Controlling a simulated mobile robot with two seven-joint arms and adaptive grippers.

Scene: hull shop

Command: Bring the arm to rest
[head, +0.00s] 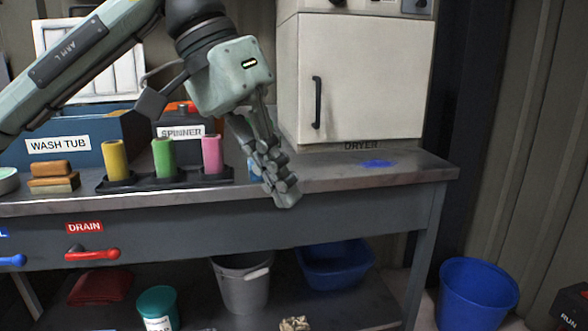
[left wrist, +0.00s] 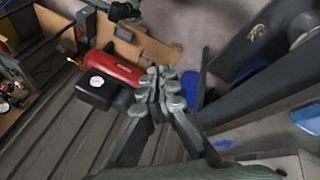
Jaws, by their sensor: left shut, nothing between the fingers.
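My left arm (head: 75,62) comes in from the upper left in the head view. Its gripper (head: 285,195) hangs down in front of the bench's front edge, left of and below the dryer, with the fingers together and nothing between them. The same gripper (left wrist: 160,82) shows in the left wrist view with its fingertips touching. The gripper hides part of a small blue thing on the bench behind it. My right gripper is in neither view.
The bench (head: 330,183) holds a dryer (head: 375,75), a wash tub (head: 95,130), a spinner and a black rack with yellow, green and pink cylinders. A red drain handle (head: 92,255) juts from the front. A blue bin (head: 478,292) stands on the floor at right.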

